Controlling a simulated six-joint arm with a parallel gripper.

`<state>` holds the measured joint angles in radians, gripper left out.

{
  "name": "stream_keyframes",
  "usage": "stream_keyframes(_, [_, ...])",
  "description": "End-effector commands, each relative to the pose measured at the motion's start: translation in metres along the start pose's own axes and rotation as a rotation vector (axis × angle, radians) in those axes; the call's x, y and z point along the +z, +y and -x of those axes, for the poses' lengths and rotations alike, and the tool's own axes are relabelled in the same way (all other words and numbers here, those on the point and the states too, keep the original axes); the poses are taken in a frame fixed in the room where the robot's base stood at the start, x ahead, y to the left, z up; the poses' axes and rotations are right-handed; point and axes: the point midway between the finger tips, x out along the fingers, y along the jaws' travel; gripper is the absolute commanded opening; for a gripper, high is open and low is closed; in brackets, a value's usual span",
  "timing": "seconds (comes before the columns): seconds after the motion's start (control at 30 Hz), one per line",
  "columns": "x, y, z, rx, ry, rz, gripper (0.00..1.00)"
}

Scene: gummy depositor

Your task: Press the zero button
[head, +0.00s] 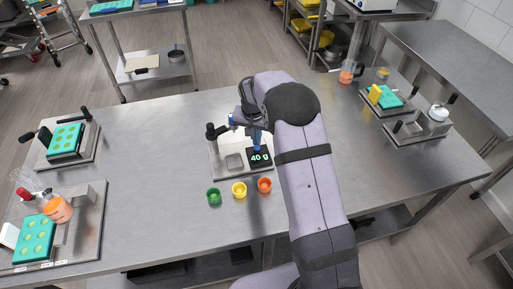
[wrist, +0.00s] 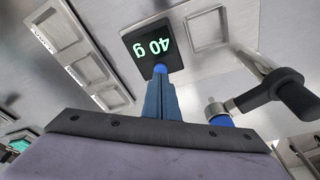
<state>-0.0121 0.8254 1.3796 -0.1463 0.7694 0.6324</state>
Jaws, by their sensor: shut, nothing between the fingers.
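The scale's black display (head: 259,157) reads "40 g" and lies on a metal plate in the middle of the table. In the wrist view the display (wrist: 152,45) shows the same reading upside down. The scale's square pan (head: 234,162) looks empty. My gripper (head: 257,147) is shut, pointing down at the display, with nothing in it. In the wrist view its blue fingertips (wrist: 160,70) overlap the display's near edge. I cannot tell whether they touch it.
A black-handled lever (head: 213,131) stands on the plate left of my gripper. Teal molds lie at the left (head: 66,137) and right (head: 386,97). The table between the left stations and the scale is clear.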

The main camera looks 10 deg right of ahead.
Motion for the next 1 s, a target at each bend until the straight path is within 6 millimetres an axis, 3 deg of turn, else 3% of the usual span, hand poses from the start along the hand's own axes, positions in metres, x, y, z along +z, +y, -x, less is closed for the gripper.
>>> stream_keyframes(0.7, [0.003,0.000,-0.016,0.000,0.000,0.000,0.00])
stream_keyframes(1.0, [0.001,0.000,-0.005,0.000,0.000,0.000,0.00])
